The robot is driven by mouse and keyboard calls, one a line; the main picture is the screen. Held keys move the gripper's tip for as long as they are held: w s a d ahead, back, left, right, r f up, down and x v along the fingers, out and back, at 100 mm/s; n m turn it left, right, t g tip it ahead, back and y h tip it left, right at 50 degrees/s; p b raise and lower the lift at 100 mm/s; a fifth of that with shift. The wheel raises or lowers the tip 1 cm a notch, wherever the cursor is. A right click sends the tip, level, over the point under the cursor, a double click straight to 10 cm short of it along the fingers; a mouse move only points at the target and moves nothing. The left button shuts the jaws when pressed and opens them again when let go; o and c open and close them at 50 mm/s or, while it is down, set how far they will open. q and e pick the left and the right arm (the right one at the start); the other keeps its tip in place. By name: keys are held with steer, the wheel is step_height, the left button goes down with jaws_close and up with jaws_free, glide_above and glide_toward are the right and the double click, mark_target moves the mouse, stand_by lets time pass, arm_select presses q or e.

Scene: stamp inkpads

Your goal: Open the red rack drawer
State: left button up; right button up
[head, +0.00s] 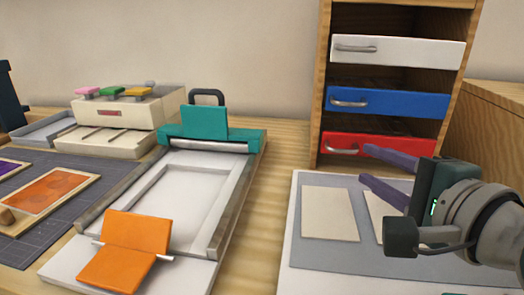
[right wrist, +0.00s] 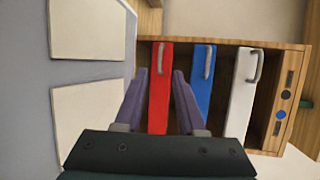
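The red drawer (head: 385,146) is the lowest of three drawers in a wooden rack (head: 318,95) at the back right of the head view. Its front has a silver bar handle (head: 341,151). My right gripper (head: 363,164) is open in front of the red drawer, its two purple fingers pointing at it. In the right wrist view the red drawer (right wrist: 160,85) stands between the two fingertips, with its handle (right wrist: 160,58) at its upper part. I see nothing held in the fingers. My left gripper is not clearly shown; only a dark piece (head: 8,97) shows at the left edge.
Above the red drawer are a blue drawer (head: 400,103) and a white drawer (head: 420,52). A board with pale cards (head: 330,213) lies below my right gripper. A press with a teal clamp (head: 207,125) and orange flap (head: 125,250) stands left. Bare table lies between.

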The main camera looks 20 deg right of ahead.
mark_target(343, 152)
steer(key=b+x, duration=0.1)
steer(key=x, duration=0.5)
steer(key=shift+b, duration=0.35)
steer(key=shift+x, duration=0.8)
steer(key=shift+c, duration=0.2)
jaws_close()
